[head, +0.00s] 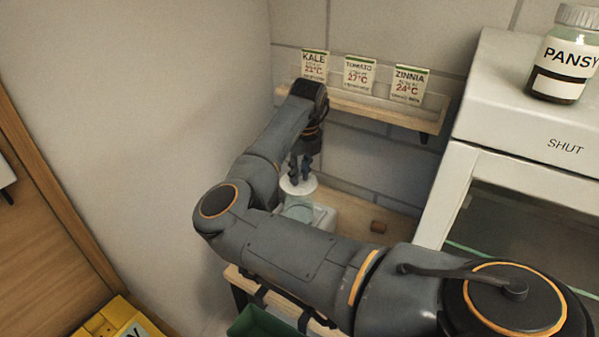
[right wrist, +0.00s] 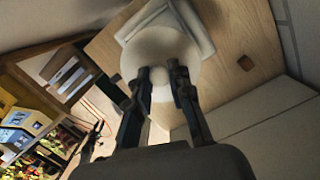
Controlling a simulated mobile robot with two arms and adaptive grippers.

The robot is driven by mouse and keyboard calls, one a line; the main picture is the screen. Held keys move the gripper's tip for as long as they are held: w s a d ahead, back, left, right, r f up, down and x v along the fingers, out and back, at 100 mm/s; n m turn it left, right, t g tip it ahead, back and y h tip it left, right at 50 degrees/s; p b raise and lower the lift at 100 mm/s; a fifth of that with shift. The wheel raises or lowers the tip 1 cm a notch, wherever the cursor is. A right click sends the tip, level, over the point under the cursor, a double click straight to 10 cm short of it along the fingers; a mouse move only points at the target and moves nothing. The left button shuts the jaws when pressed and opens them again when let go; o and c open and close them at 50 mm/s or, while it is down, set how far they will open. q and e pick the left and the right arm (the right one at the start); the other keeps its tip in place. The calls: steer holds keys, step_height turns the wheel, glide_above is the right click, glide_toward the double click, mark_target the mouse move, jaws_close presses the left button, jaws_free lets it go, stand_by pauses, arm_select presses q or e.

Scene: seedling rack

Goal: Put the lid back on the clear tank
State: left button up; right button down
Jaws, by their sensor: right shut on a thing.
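My right gripper (head: 301,176) points down and is shut on the round white lid (head: 298,187), at its knob. The lid looks roughly level. The clear tank (head: 298,207) shows just below the lid in the head view, partly hidden by my right arm; I cannot tell whether the lid touches its rim. In the right wrist view the fingers (right wrist: 162,75) close at the knob of the lid (right wrist: 158,43), which covers the tank's opening from this side. My left gripper is not in view.
The tank stands on a pale square base (head: 325,218) on a wooden shelf with a small brown block (head: 378,227). Behind is a rack (head: 385,107) of seed packets. At right stands a white cabinet marked SHUT (head: 500,95) with a PANSY jar (head: 562,60). A green bin (head: 262,322) is below.

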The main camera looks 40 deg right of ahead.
steer(key=shift+f+p, duration=0.2)
steer(key=shift+p, duration=0.7)
stand_by(0.9)
stand_by(0.3)
steer(key=c, duration=0.6)
jaws_free()
steer(key=shift+c, duration=0.2)
steer(key=shift+r, duration=0.1)
step_height(320, 180, up, 5)
steer(key=p, duration=0.5)
steer(key=shift+r+p, duration=0.45)
steer(key=shift+r, duration=0.5)
